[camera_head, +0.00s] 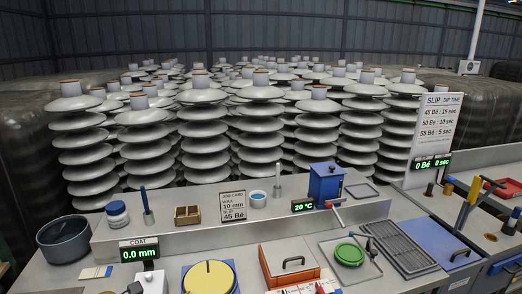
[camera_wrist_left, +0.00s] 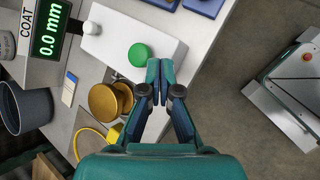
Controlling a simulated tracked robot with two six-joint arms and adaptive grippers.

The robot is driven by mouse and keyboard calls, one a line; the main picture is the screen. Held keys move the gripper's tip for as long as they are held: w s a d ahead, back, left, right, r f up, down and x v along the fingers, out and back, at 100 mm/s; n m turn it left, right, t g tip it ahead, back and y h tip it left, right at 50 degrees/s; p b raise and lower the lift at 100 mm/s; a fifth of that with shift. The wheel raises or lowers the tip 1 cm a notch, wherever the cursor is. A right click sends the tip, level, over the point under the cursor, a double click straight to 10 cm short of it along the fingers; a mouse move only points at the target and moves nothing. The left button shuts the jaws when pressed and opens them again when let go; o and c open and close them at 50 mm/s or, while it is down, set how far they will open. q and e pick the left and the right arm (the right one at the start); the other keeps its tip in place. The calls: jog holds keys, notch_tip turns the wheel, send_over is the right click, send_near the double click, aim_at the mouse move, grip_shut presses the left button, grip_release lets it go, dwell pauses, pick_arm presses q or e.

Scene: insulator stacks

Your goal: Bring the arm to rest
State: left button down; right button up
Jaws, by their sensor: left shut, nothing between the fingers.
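My left gripper (camera_wrist_left: 159,82) shows in the left wrist view, with its teal fingers shut together and nothing between them. It is over the edge of the bench, near a white box (camera_wrist_left: 112,48) with a round green button (camera_wrist_left: 139,55). I cannot tell whether the fingertips touch anything. Neither gripper shows in the head view, and my right gripper is in neither view.
The bench holds a COAT display (camera_head: 139,252) reading 0.0 mm, a grey pot (camera_head: 64,240), a yellow disc (camera_head: 209,277), a green disc (camera_head: 349,254) and a blue box (camera_head: 326,181). Insulator stacks (camera_head: 204,130) stand behind. Open floor (camera_wrist_left: 235,95) lies beside the bench.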

pick_arm(q)
jog(key=s+d+f+m+g, duration=0.2)
jog(key=s+d+f+m, duration=0.3)
jog(key=f, duration=0.4)
jog(key=s+d+f+m+g+h, duration=0.1)
jog(key=s+d+f+m+g, duration=0.1)
jog(key=s+d+f+m, duration=0.3)
jog(key=s+d+f+m+g, duration=0.3)
jog(key=s+d+f+m, duration=0.3)
jog(key=s+f+m, duration=0.4)
notch_tip(320, 180, down, 4)
jog(key=shift+f+m+h, duration=0.2)
jog(key=shift+m+h, duration=0.1)
jog(key=shift+m, duration=0.9)
